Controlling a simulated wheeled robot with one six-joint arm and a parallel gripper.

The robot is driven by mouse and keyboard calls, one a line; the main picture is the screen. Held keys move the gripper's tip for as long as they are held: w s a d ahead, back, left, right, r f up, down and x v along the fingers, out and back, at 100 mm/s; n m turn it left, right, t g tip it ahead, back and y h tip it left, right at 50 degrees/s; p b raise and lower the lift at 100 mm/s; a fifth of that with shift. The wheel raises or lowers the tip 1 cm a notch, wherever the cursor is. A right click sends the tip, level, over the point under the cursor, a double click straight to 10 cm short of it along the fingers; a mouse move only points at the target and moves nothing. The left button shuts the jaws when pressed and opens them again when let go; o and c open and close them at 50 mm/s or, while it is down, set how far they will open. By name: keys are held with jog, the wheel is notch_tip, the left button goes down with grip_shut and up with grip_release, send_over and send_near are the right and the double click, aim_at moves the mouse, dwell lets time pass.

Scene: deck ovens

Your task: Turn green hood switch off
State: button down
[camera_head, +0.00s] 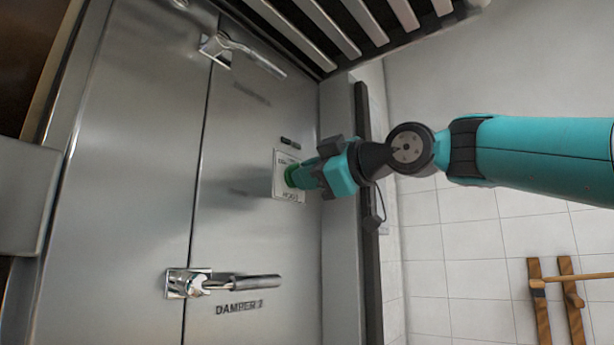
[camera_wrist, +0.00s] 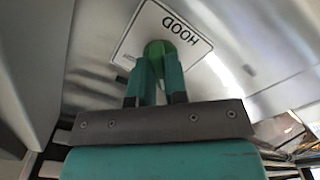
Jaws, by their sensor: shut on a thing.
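The green hood switch (camera_wrist: 162,50) is a round green knob on a pale plate marked HOOD (camera_wrist: 196,42), fixed to the steel oven front. In the head view the plate (camera_head: 289,192) is partly covered by my gripper and the green knob (camera_head: 291,175) shows at its tip. My gripper (camera_wrist: 158,72) is shut on the green knob, one finger on each side. The fingers hide the lower part of the knob, and I cannot tell its turned position.
A chrome lever handle (camera_head: 235,283) labelled DAMPER 2 is below left, and another lever handle (camera_head: 240,50) is above left. A slatted hood (camera_head: 350,20) overhangs the top. A dark upright strip (camera_head: 366,230) runs beside the panel. Wooden rack pieces (camera_head: 570,290) are at lower right.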

jog(key=c, duration=1.1)
grip_release()
jog(key=shift+c, duration=0.2)
jog(key=b+v, duration=0.5)
jog(key=v, duration=1.2)
jog(key=shift+d, duration=0.25)
jog(key=shift+s+f, duration=0.1)
jog(key=shift+f, duration=0.05)
